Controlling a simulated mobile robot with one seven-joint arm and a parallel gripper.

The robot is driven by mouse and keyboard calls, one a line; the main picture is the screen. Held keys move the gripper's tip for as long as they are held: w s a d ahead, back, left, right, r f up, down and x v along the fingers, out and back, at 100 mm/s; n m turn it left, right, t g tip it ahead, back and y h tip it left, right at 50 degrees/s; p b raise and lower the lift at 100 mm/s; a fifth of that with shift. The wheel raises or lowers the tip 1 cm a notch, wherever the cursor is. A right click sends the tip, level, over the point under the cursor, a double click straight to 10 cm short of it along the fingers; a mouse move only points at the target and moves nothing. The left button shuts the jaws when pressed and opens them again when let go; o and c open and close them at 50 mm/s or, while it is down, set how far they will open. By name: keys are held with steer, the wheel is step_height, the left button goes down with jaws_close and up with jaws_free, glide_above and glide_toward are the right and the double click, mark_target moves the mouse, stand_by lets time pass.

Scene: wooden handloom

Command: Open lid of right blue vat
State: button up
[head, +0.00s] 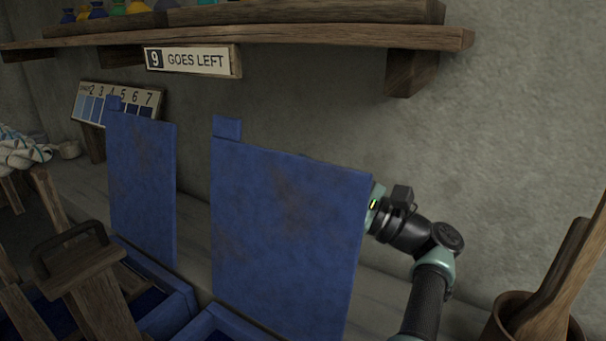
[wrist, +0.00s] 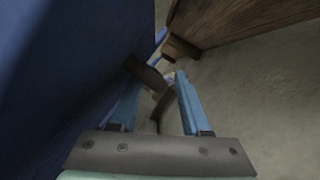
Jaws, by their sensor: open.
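The right blue vat's lid (head: 290,235) stands raised, close to upright, in the head view, with a small tab at its upper left corner. A little of the right vat's blue rim (head: 222,322) shows at the bottom edge. My arm reaches in from the right, and my gripper is hidden behind the lid's right edge in the head view.
The left vat's lid (head: 142,190) also stands raised. A wooden shelf (head: 300,38) with a "9 GOES LEFT" sign (head: 190,61) hangs above. A numbered colour card (head: 88,105) is at the left. A wooden pot with paddles (head: 515,305) stands at the lower right.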

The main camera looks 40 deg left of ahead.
mark_target(346, 198)
steer(key=b+v, duration=0.2)
steer(key=v, duration=0.5)
stand_by(0.4)
